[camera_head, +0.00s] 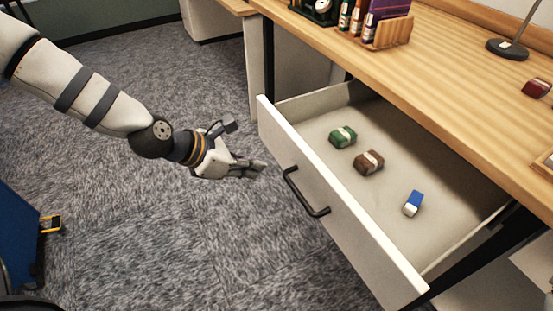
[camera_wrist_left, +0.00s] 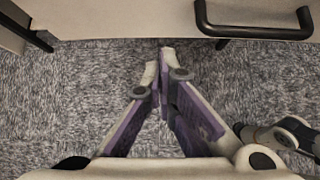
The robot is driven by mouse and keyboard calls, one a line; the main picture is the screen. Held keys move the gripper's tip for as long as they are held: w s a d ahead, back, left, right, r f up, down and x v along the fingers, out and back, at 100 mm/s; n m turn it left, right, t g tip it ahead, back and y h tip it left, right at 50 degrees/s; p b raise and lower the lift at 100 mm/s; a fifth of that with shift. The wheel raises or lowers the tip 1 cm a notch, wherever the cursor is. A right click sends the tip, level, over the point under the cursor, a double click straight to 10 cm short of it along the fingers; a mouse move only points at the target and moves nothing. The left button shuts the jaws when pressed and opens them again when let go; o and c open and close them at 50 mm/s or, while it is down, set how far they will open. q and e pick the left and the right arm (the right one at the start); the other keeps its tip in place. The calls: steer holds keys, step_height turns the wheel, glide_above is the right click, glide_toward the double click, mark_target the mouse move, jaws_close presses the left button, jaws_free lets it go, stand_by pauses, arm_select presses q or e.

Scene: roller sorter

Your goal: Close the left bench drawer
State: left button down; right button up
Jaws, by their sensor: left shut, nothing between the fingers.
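The left bench drawer (camera_head: 335,200) stands open, pulled well out from under the wooden bench top. It has a white front and a black bar handle (camera_head: 305,192), which also shows at the top right of the left wrist view (camera_wrist_left: 255,30). Inside lie a green block (camera_head: 342,137), a brown block (camera_head: 368,162) and a blue and white eraser-like piece (camera_head: 413,203). My left gripper (camera_head: 262,167) is shut and empty, in front of the drawer front and to the left of the handle. In the left wrist view its fingertips (camera_wrist_left: 165,52) are just short of the drawer front. My right gripper is not in view.
The wooden bench top (camera_head: 440,80) carries a wooden rack (camera_head: 390,34) with bottles, a lamp base (camera_head: 507,49) and a dark red block (camera_head: 536,88). A blue object (camera_head: 22,235) stands at the lower left. Grey carpet (camera_head: 170,240) lies clear in front of the drawer.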

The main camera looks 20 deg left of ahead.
mark_target(287, 166)
arm_select(q)
steer(key=shift+w+d+f, duration=0.25)
steer(key=shift+w+d, duration=0.55)
steer(key=shift+w, duration=0.2)
steer(key=shift+w+d+f, duration=0.2)
steer(key=shift+w+d, duration=0.55)
steer(key=shift+w, duration=0.25)
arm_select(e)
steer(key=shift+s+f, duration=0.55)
arm_select(q)
steer(key=shift+d, duration=0.1)
